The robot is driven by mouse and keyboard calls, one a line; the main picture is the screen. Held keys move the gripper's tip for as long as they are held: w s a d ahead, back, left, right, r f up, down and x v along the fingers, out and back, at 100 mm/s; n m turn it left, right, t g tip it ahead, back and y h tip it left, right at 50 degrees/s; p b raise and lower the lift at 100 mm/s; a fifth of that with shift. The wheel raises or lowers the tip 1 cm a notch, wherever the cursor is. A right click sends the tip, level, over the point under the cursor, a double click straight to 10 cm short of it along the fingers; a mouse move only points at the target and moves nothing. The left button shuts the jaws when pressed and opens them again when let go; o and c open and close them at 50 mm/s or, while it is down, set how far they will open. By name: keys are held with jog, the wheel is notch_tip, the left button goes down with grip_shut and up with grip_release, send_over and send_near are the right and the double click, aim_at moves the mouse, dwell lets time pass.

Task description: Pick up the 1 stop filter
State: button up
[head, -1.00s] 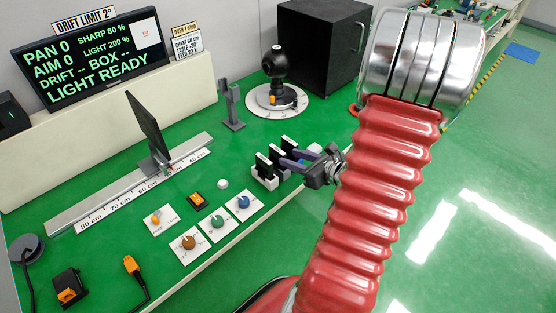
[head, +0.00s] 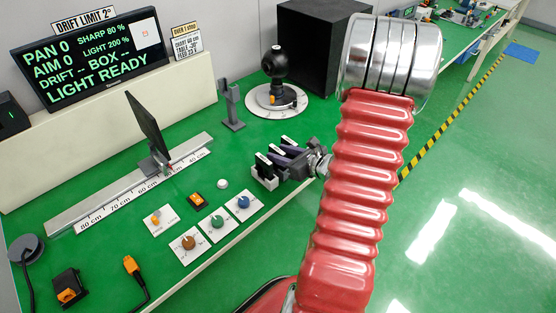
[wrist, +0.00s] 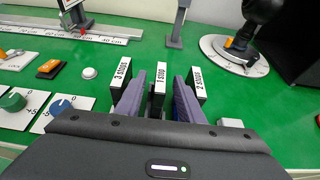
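The 1 stop filter (wrist: 160,78) is the middle of three black upright filters with white top labels. My gripper (wrist: 159,103) is open in the wrist view, one purple finger on each side of this filter. Gaps show between the fingers and the filter. The 3 stops filter (wrist: 121,72) is on the left and the 2 stops filter (wrist: 198,82) on the right. The fingers lie in the spaces between the filters. In the head view, my gripper (head: 284,158) is at the white filter rack (head: 264,182); the filters' lower parts are partly hidden.
The rack stands near the green table's front edge. A white button (head: 223,184) and dial plates (head: 245,203) lie to its left. A grey post (head: 232,107) and a black gimbal camera (head: 279,70) on a round dial stand behind. A black box (head: 320,50) is farther back.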

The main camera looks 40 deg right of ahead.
jog(key=shift+x, duration=0.9)
grip_shut()
